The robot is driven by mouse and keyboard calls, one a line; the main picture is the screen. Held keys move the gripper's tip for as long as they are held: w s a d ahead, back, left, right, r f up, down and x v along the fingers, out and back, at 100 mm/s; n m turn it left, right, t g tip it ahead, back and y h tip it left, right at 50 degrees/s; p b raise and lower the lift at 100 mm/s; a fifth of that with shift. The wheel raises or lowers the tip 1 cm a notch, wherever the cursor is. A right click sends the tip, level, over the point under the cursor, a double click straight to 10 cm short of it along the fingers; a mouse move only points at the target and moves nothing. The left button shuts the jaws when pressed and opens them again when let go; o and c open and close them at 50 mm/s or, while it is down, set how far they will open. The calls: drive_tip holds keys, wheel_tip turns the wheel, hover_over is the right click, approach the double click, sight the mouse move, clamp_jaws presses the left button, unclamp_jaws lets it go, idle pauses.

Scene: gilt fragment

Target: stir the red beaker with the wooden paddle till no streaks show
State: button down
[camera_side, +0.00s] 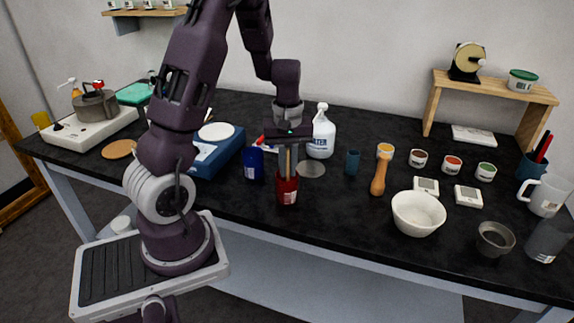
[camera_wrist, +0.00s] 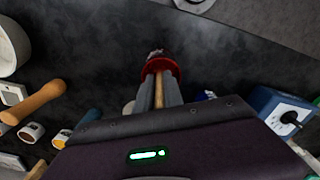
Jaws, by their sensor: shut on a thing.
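The red beaker (camera_side: 287,190) stands upright near the front edge of the black bench, with a pale label on its side. Its red rim (camera_wrist: 160,65) shows beyond my fingertips in the wrist view. My gripper (camera_side: 288,168) points down over the beaker, shut on the wooden paddle (camera_wrist: 159,92). The paddle's shaft runs between the two grey fingers toward the beaker's mouth. Its lower end is hidden, and so are the beaker's contents, so I cannot see any streaks.
A blue bottle (camera_side: 254,165) stands close left of the beaker, and a white wash bottle (camera_side: 321,133) behind it. A blue scale (camera_side: 222,157) is further left. A wooden pestle (camera_side: 379,175) and a white bowl (camera_side: 418,215) are to the right. Some bench is clear beside the beaker's right.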

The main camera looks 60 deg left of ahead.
drive_tip(key=shift+w+a, duration=0.15)
drive_tip(key=shift+r, duration=4.2)
drive_tip(key=shift+r, duration=2.5)
